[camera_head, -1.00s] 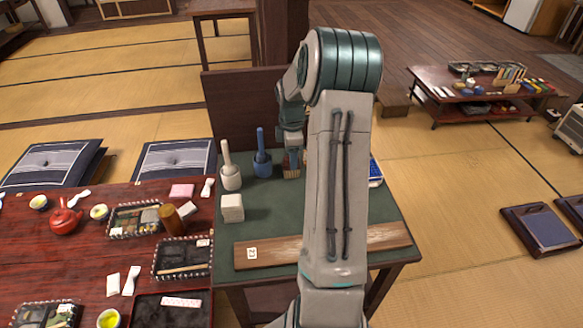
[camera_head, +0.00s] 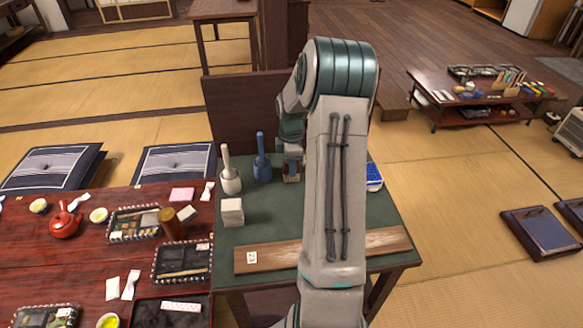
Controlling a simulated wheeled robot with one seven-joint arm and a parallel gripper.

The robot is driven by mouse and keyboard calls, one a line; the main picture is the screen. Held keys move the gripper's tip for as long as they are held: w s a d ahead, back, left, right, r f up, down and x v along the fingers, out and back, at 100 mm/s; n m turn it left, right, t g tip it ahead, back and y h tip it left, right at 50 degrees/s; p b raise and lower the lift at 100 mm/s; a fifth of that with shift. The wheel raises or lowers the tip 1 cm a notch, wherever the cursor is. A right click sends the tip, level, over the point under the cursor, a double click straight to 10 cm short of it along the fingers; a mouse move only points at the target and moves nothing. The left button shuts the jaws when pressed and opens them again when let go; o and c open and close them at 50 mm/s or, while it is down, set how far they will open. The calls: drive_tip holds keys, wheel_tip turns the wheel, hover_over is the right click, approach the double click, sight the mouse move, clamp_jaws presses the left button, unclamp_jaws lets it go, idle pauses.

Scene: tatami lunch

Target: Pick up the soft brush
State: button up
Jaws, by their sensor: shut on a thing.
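My gripper (camera_head: 291,158) points down over the back middle of the green-topped table (camera_head: 272,215). My own arm hides much of it and part of the table. It is shut on a small brown thing (camera_head: 291,178), which seems to be the soft brush. The brush shows only as a small patch below the fingers, and I cannot tell whether it touches the table top.
Left of my gripper stand a blue tool (camera_head: 262,160) and a white tool (camera_head: 230,172), both with upright handles. A white block (camera_head: 232,212) and a long wooden board (camera_head: 370,243) lie nearer. A blue item (camera_head: 375,178) is at the right edge.

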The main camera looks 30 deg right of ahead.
drive_tip(key=r, duration=0.4)
drive_tip(key=shift+s+d+r, duration=0.15)
drive_tip(key=shift+d+r, duration=0.1)
drive_tip(key=shift+d, duration=0.05)
drive_tip(key=s+d+r, duration=0.6)
drive_tip(key=s+d, duration=0.1)
drive_tip(key=d, duration=0.1)
drive_tip(key=shift+s+r+b, duration=0.2)
drive_tip(key=shift+s+b, duration=0.1)
